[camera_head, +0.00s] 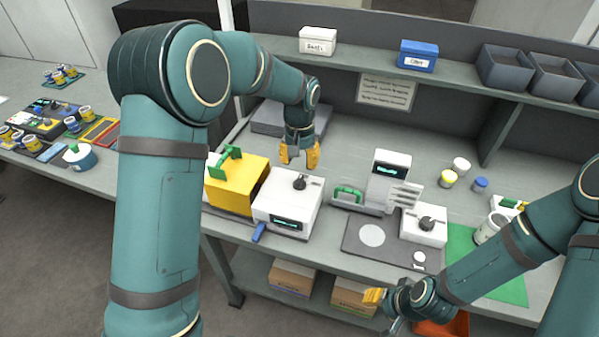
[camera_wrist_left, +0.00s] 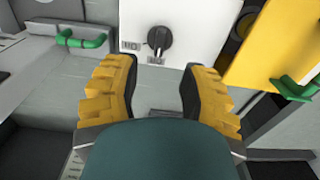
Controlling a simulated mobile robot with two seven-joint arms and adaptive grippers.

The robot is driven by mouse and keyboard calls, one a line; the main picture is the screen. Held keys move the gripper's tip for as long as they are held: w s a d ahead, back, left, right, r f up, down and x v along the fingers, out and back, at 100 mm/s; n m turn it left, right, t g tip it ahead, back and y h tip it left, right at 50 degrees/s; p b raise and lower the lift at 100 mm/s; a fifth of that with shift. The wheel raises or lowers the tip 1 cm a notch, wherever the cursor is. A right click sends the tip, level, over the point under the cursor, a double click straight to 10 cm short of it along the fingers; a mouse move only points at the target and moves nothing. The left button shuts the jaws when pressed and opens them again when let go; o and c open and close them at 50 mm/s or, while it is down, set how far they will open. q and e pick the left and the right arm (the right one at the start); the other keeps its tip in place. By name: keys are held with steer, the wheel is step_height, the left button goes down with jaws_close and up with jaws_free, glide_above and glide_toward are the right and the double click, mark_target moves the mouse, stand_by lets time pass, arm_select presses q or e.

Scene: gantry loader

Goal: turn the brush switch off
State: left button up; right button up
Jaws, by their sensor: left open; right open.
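A white box (camera_head: 286,207) with a black rotary knob (camera_head: 300,184) on top and a lit display stands on the bench, beside a yellow block. The knob also shows in the left wrist view (camera_wrist_left: 159,40), with small labels beside and below it that I cannot read clearly. A second black knob (camera_head: 426,224) sits on a smaller white box to the right. I cannot tell from lettering which is the brush switch. My left gripper (camera_head: 299,158) is open and empty, just behind and above the first knob, apart from it. My right gripper (camera_head: 379,306) is open and empty at the bench's front edge.
A yellow block (camera_head: 236,184) with a green handle adjoins the white box on the left. A green-handled device (camera_head: 348,196) and a display unit (camera_head: 391,166) stand right. A shelf (camera_head: 440,80) with bins runs above the back. Bench behind the white box is partly clear.

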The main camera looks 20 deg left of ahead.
mark_target(300, 179)
arm_select(q)
steer(key=shift+r, duration=2.25)
